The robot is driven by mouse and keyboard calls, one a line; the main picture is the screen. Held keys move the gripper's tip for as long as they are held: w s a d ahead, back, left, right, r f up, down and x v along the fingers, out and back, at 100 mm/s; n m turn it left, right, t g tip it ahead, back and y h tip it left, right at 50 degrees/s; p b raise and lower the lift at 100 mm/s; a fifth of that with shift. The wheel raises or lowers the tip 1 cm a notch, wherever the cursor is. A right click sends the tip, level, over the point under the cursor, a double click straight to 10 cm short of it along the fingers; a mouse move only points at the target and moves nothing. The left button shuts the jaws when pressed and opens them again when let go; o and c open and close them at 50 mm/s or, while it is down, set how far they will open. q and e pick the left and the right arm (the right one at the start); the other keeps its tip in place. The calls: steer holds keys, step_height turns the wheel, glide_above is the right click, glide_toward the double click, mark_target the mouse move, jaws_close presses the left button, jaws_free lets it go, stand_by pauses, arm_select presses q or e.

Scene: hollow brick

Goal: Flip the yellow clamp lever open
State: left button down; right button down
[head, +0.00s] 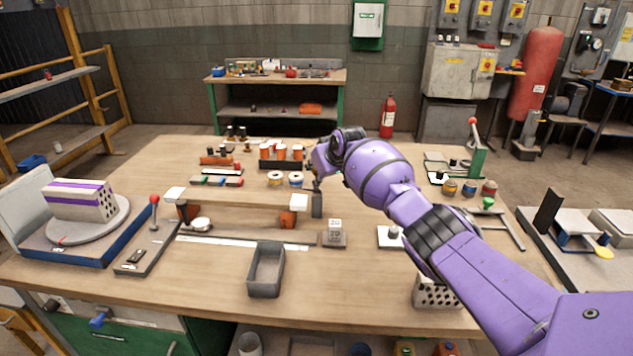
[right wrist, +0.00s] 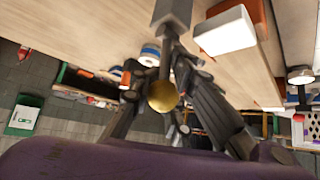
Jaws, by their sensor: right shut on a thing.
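My right gripper (head: 318,176) reaches over the middle of the table. It is shut on a tool with a dark shaft and a grey block (head: 317,205) at its lower end. In the right wrist view, the grey block (right wrist: 172,14) and a gold round knob (right wrist: 163,96) show along the shaft between the fingers. A yellow rounded piece (head: 603,252), perhaps the clamp lever's end, sits low on a fixture at the right edge, far from my right gripper. Its lever is too small to make out clearly. My left gripper is not in view.
The fixture's grey base (head: 565,268) carries a dark upright plate (head: 548,212). A purple-striped brick (head: 80,200) sits on a turntable at left. A grey open bin (head: 266,270) and a small marked block (head: 335,233) stand near the middle. Cups and spools crowd the back.

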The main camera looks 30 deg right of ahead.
steer(key=shift+w+d+f+g+y+b, duration=0.25)
steer(key=shift+g+y+b, duration=0.05)
steer(key=shift+g+b, duration=0.3)
steer(key=shift+d, duration=0.1)
stand_by(0.4)
stand_by(0.5)
steer(key=c, duration=1.7)
jaws_free()
steer(key=shift+w, duration=0.15)
steer(key=shift+o, duration=0.2)
steer(key=shift+r, duration=0.15)
steer(key=shift+r, duration=0.15)
steer(key=v, duration=1.1)
steer(key=shift+r, duration=0.25)
